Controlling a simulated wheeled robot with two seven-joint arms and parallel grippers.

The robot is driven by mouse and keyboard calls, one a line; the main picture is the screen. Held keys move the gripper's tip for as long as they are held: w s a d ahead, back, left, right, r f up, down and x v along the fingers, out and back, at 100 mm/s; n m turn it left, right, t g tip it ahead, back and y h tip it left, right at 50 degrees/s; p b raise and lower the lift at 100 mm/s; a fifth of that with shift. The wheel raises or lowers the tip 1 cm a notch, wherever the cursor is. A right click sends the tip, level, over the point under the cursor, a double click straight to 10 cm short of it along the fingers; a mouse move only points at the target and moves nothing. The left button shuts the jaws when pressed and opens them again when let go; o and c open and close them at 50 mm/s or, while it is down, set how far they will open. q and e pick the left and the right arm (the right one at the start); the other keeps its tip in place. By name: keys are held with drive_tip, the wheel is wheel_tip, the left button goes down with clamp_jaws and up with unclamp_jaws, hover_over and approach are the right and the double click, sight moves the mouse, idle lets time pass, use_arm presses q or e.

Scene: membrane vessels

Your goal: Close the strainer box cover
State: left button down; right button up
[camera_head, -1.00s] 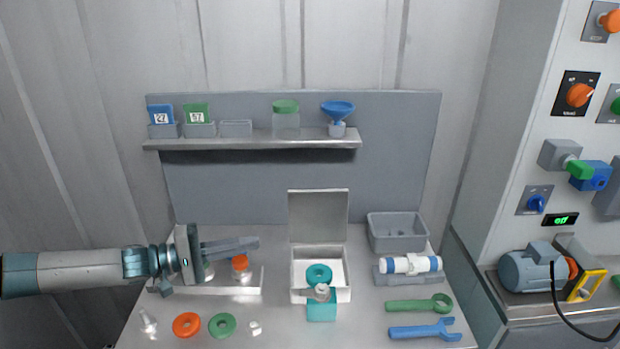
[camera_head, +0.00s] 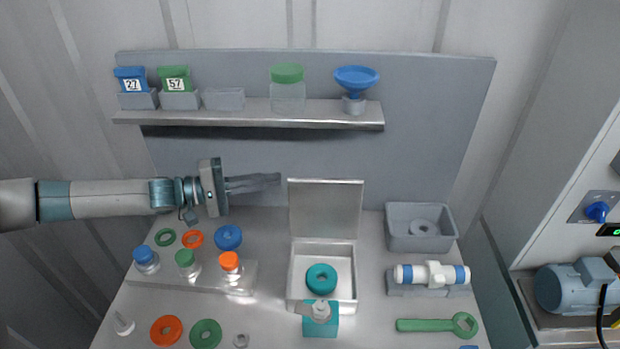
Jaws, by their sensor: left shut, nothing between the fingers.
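The white strainer box (camera_head: 294,281) stands on the workbench with its grey cover (camera_head: 326,208) raised upright at the back edge. A teal ring (camera_head: 321,279) lies inside the box. A teal block with a grey knob (camera_head: 320,325) is at the front of the box. My left gripper (camera_head: 279,180) is shut and empty, its fingers pointing right, just left of the cover's upper edge. I cannot tell from this view whether it touches the cover; a small gap seems to show. My right gripper is not in view.
Bottles with blue, green and orange (camera_head: 229,261) caps stand on a rack at left, with rings around them. A grey bin (camera_head: 420,228), a white-blue cylinder (camera_head: 432,273) and a green wrench (camera_head: 438,325) lie at right. A shelf (camera_head: 250,114) is above.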

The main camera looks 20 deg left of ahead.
sight(308, 184)
use_arm(q)
drive_tip(key=p+x, duration=0.3)
drive_tip(key=x, duration=0.7)
drive_tip(key=s, duration=0.1)
drive_tip(key=s+p, duration=0.2)
drive_tip(key=s, duration=0.1)
drive_tip(key=shift+s+d+r, duration=0.1)
drive_tip(key=shift+d+r, duration=0.15)
drive_tip(key=shift+d, duration=0.15)
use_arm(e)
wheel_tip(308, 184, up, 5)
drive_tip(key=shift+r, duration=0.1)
use_arm(q)
drive_tip(key=shift+s+r, duration=0.1)
drive_tip(key=shift+s, duration=0.05)
